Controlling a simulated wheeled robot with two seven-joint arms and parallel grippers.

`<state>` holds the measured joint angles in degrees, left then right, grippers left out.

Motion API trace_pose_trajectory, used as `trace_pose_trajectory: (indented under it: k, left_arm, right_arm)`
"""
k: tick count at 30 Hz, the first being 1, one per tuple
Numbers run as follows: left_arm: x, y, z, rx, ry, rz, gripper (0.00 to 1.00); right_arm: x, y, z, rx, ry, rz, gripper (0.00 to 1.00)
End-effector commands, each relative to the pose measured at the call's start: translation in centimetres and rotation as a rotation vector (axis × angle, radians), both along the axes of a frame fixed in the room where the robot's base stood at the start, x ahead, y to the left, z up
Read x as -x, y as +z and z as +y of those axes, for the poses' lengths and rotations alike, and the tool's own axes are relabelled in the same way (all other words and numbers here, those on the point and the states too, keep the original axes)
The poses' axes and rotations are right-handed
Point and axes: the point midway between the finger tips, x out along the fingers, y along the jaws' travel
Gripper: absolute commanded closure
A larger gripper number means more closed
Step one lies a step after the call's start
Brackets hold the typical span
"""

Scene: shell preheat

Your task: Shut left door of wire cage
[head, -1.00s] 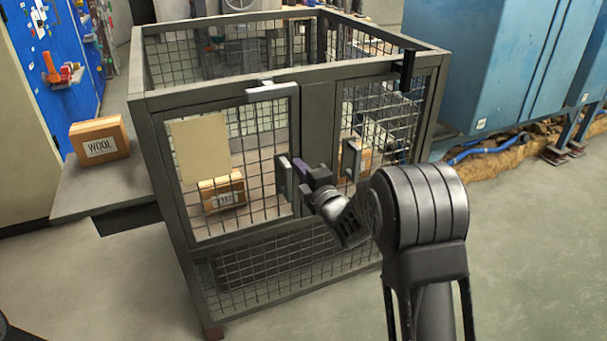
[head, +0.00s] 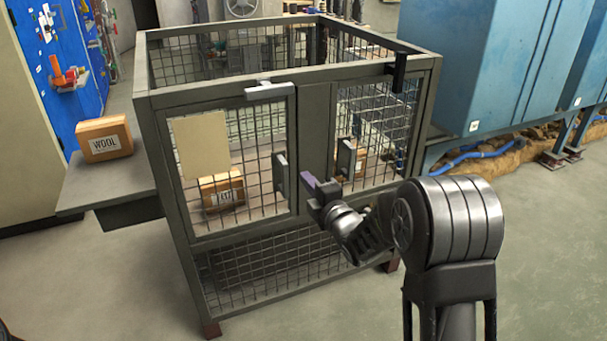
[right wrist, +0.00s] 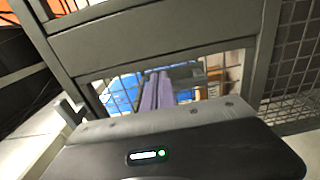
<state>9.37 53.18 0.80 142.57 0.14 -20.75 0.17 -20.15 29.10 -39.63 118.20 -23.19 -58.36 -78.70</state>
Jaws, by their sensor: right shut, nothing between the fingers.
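The wire cage (head: 316,130) has a dark grey frame with two mesh doors side by side. Its left door (head: 230,229) looks flush with the frame; I see no clear gap at its edges. The left door carries a tan plate and an upright grey handle (head: 281,173) near its right edge. The purple fingers (right wrist: 157,92) also show close together in the right wrist view. My left gripper is out of view.
The right door (head: 378,135) has its own handle (head: 345,158) and looks in line with the frame. A grey bracket (head: 272,90) sits above the left door. A WOOL box (head: 104,138) rests on a side shelf; another box (head: 222,191) is inside. Floor in front is clear.

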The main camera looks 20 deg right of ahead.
Motion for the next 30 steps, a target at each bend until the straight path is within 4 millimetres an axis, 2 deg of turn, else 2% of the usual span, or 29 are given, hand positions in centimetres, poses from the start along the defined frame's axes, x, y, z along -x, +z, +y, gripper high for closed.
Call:
trace_pose_trajectory:
  k: [6,12,30]
  left_arm:
    - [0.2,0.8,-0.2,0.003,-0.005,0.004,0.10]
    - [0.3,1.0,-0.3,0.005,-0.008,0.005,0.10]
    - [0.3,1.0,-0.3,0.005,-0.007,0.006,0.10]
  right_arm:
    - [4.0,0.2,-0.2,-0.003,-0.002,0.001,1.00]
    - [6.0,0.1,-0.4,0.000,-0.001,0.000,1.00]
    - [6.3,0.0,-0.3,-0.011,0.000,0.001,1.00]
